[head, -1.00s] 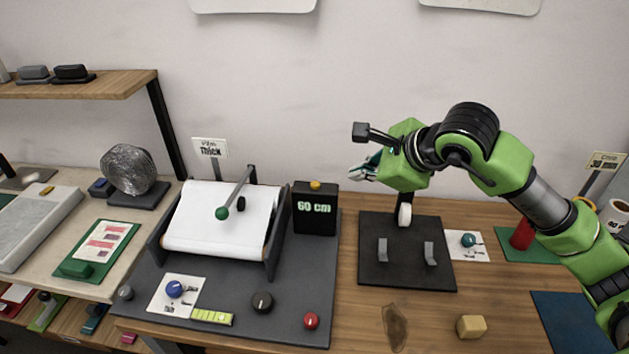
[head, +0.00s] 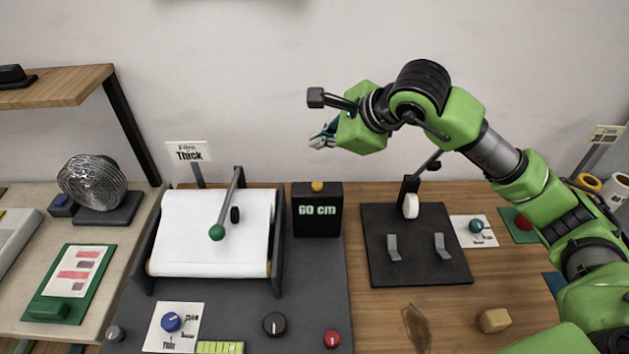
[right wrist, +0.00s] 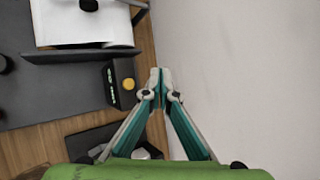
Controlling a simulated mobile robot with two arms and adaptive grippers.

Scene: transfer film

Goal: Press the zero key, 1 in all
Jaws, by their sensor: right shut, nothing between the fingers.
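A black display box (head: 317,220) reads "60 cm" in green digits and stands at the right rear of the dark grey film machine. An orange round key (head: 317,186) sits on its top; no zero label is legible on it. The key also shows in the right wrist view (right wrist: 129,84). My right gripper (head: 318,143) is in the air above the box, apart from the key. Its teal fingers (right wrist: 160,78) are shut with nothing between them, and the key shows left of their tips. My left gripper is not in view.
The film machine's white roll (head: 210,240) and a green-knobbed lever (head: 217,231) are left of the box. A black knob (head: 275,324) and a red button (head: 332,339) are in front. A black stand (head: 415,270) is to the right. A wall is behind.

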